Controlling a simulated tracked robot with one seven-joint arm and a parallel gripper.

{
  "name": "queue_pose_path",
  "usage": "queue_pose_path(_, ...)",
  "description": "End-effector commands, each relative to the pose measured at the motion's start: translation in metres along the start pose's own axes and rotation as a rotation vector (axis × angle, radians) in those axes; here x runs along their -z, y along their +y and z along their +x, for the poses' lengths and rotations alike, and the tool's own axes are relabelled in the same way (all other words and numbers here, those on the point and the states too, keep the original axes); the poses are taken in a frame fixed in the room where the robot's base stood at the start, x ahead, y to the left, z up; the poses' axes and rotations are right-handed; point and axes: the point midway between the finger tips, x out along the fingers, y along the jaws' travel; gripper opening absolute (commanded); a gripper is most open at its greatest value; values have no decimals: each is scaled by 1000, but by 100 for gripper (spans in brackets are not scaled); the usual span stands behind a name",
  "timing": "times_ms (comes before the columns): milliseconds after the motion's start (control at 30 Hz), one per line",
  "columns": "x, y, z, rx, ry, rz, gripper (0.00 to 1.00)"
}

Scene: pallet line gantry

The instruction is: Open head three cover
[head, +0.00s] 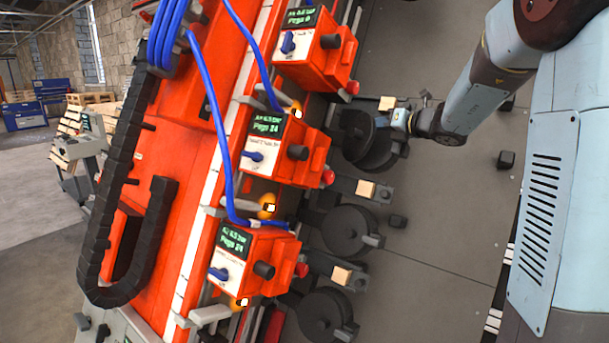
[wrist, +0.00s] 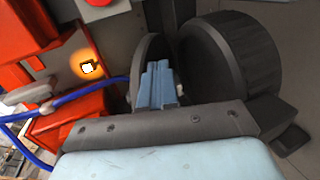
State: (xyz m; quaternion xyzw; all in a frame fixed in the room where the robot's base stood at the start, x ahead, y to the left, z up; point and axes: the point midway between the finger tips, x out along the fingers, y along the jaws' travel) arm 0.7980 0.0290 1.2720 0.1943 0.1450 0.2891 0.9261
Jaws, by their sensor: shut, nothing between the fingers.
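Three red heads stand in a row in the head view: an upper head (head: 318,48), a middle head (head: 283,150) and a lower head (head: 258,262). I cannot read which number each has. Beside the middle head is a dark round cover (head: 354,130), which stands partly off a black drum (head: 378,158). My gripper (head: 398,121) is at their right edge. In the wrist view my gripper (wrist: 158,84) is shut and empty, with its blue fingers between the cover (wrist: 147,55) on the left and the drum (wrist: 238,52) on the right. Contact is unclear.
A lower round unit (head: 350,232) and another (head: 325,313) lie flat, further down the row. Blue hoses (head: 222,120) run to the heads. Small blocks stand on brackets, one at the middle (head: 366,189). The grey floor (head: 450,215) right of the row is mostly clear.

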Motion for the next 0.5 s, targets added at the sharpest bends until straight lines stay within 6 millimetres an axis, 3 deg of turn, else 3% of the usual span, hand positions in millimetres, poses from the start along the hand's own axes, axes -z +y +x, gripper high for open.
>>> queue_pose_path(500, 0, 13, 2, -1, 0, 0, 0)
